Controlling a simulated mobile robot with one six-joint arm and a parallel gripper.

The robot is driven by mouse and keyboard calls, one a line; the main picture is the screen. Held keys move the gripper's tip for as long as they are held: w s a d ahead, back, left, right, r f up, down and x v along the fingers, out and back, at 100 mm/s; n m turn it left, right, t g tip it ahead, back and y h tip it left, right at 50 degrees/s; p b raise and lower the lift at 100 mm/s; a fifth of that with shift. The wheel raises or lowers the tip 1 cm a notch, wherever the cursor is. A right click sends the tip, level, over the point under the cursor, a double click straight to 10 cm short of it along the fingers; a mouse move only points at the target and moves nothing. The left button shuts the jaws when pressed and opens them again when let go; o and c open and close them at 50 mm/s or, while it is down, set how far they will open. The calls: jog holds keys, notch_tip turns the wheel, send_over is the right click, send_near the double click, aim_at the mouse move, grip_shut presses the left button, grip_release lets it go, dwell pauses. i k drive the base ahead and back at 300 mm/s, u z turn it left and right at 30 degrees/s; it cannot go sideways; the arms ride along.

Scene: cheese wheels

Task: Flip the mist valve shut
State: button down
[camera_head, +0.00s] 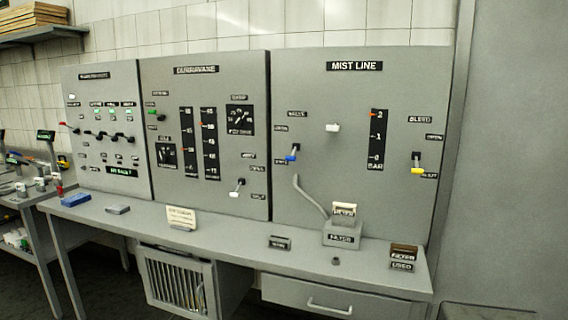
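The mist line panel (355,90) is the rightmost grey panel, with a "MIST LINE" sign at its top. On its left side, under a small label that seems to read "VALVE", is a lever with a blue tip (291,158). The blue tip hangs down and a little left, beside the lower of two small labels. These labels are too small to read surely. My gripper is not in view.
A yellow-tipped lever (417,170) under a "BLEED" label is at the panel's right. A grey filter box (342,234) with a pipe stands on the bench (230,232) below. A dark labelled block (403,252) sits at the bench's right end.

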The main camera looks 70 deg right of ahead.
aim_at(293, 154)
jog(key=z, duration=0.15)
jog(key=i, duration=0.9)
jog(key=u, duration=0.1)
